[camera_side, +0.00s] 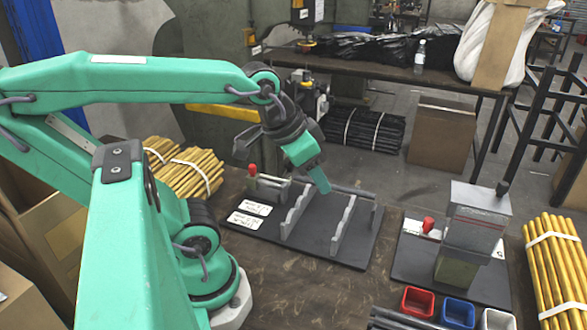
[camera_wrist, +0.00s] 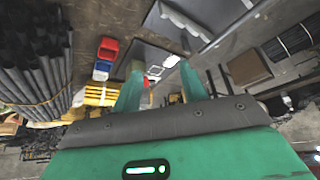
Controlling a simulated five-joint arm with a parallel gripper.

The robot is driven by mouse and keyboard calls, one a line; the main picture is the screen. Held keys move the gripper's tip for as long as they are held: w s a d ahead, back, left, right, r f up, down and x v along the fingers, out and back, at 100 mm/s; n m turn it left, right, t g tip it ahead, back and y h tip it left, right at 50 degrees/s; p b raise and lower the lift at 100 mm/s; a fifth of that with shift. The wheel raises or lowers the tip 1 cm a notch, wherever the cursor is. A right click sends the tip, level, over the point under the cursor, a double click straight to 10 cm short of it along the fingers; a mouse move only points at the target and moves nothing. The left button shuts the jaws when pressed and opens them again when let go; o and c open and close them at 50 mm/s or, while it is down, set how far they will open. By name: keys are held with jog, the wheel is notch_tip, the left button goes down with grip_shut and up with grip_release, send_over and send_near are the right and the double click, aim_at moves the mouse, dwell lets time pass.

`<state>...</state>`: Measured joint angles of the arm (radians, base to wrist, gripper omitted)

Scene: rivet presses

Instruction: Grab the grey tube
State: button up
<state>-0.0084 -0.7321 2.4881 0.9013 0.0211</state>
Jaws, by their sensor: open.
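A grey tube (camera_side: 354,190) appears to lie across the far ends of two notched grey racks on a black board, in the side view. My gripper (camera_side: 320,184) is above the racks, beside the tube's left part, and hides some of it. I cannot tell whether the gripper touches the tube. In the wrist view my gripper's two green fingers (camera_wrist: 158,70) stand apart with nothing visible between them. One notched rack (camera_side: 343,226) is right of the other rack (camera_side: 297,213), and both stand upright.
A red-knobbed fixture (camera_side: 253,171) stands on the board's left. A grey press (camera_side: 474,225) stands to the right, behind red (camera_side: 417,301), blue (camera_side: 457,313) and white bins. A dark tube bundle (camera_wrist: 35,75) shows in the wrist view.

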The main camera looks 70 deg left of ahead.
jog(key=w+a+m+g, duration=0.2)
jog(key=w+a, duration=0.2)
jog(key=w, duration=0.2)
jog(key=m+g, duration=0.4)
jog(key=m, duration=0.3)
send_near(334, 187)
jog(key=shift+s, duration=0.1)
jog(key=shift+a+f, duration=0.25)
jog(key=shift+a, duration=0.1)
jog(key=shift+f, duration=1.3)
jog(key=shift+f, duration=0.1)
jog(key=shift+f, duration=2.5)
jog(key=shift+c, duration=0.2)
